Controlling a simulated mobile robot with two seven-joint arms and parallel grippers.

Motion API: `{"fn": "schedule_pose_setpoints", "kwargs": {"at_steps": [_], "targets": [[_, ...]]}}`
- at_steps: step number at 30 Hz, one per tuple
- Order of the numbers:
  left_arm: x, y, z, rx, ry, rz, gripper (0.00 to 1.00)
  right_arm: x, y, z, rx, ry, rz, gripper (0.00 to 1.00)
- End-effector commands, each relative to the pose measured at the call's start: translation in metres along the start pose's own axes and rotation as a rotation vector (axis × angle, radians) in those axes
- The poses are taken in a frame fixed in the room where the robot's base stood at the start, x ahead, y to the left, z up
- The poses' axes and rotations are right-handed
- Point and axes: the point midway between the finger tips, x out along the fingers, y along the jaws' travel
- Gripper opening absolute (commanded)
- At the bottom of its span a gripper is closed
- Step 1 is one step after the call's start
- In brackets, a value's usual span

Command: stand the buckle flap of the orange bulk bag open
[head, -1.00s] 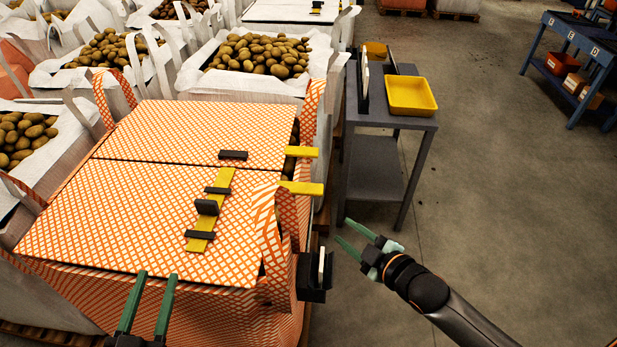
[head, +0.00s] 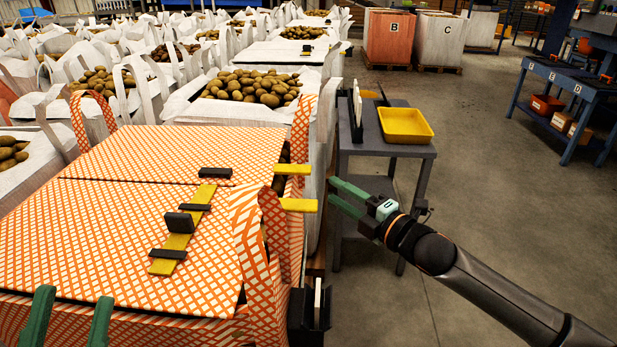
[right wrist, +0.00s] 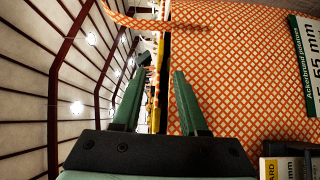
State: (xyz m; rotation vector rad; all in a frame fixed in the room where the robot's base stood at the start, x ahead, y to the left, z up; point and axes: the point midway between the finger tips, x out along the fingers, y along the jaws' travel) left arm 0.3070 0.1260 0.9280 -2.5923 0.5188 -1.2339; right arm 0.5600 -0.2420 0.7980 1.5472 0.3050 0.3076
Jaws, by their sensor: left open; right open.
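The orange-and-white lattice bulk bag (head: 110,225) fills the left of the head view, its top covered by two flaps lying flat. The near flap (head: 90,245) carries a yellow strap (head: 180,240) with black buckle pieces (head: 179,221). Another black piece (head: 215,172) lies on the far flap near the seam. Two yellow tabs (head: 298,205) stick out at the bag's right edge. My right gripper (head: 333,190) is open and empty, just right of the tabs; its fingers also show in the right wrist view (right wrist: 157,80). My left gripper (head: 73,297) is open over the near edge, partly cut off.
Orange lifting loops (head: 255,250) stand at the bag's right corner, beside a black holder (head: 310,308). A grey stand (head: 375,145) with a yellow tray (head: 405,125) is close behind my right gripper.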

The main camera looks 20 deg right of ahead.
Motion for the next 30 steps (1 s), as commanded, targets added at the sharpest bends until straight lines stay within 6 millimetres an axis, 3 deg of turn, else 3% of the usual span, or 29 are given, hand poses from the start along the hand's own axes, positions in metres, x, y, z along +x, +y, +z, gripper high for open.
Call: {"fn": "schedule_pose_setpoints", "kwargs": {"at_steps": [18, 30], "targets": [[-0.012, 0.007, 0.013, -0.024, -0.006, 0.000, 0.47, 0.084, -0.002, 0.001, 0.003, -0.001, 0.000, 0.42], [-0.013, 0.009, 0.013, -0.036, -0.004, 0.001, 0.47, 0.098, -0.001, 0.000, 0.002, -0.001, -0.001, 0.42]]}}
